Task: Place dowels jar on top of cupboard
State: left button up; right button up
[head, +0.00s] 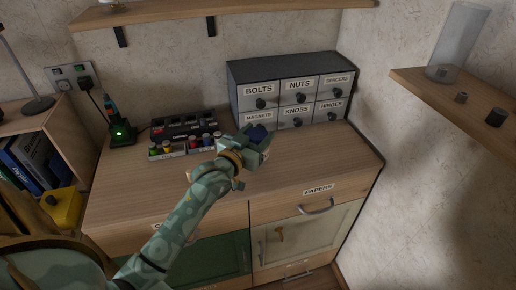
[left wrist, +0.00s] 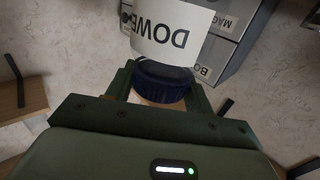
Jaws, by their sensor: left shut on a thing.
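The dowels jar has a white label reading "DOWE…", upside down in the left wrist view (left wrist: 172,35), and a dark blue lid. My left gripper (head: 255,143) is shut on the jar at its lid; the lid sits between both fingers in the left wrist view. In the head view only a dark blue patch of the jar (head: 258,133) shows at the gripper; most of it is hidden. The gripper is over the wooden top of the cupboard (head: 330,152), in front of the labelled drawer box. I cannot tell whether the jar touches the top. My right gripper is not in view.
The grey drawer box (head: 297,89) stands at the back of the top. A black organizer (head: 190,124) and small colored jars (head: 180,144) are left of my gripper. The top's right front is clear. Wall shelves hang above (head: 230,22) and at right (head: 450,99).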

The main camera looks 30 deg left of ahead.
pick_arm(q)
jog(key=shift+w+a+f, duration=0.1)
jog(key=shift+w+f, duration=0.1)
jog(key=shift+f, duration=0.05)
notch_tip(320, 180, down, 4)
jog(key=shift+w+a+r+b, duration=0.1)
jog(key=shift+w+b, duration=0.05)
jog(key=shift+b, duration=1)
jog(key=shift+r, duration=0.2)
grip_shut()
jog(key=shift+f, duration=0.15)
jog(key=o, duration=1.4)
grip_release()
jog(key=shift+o, duration=0.2)
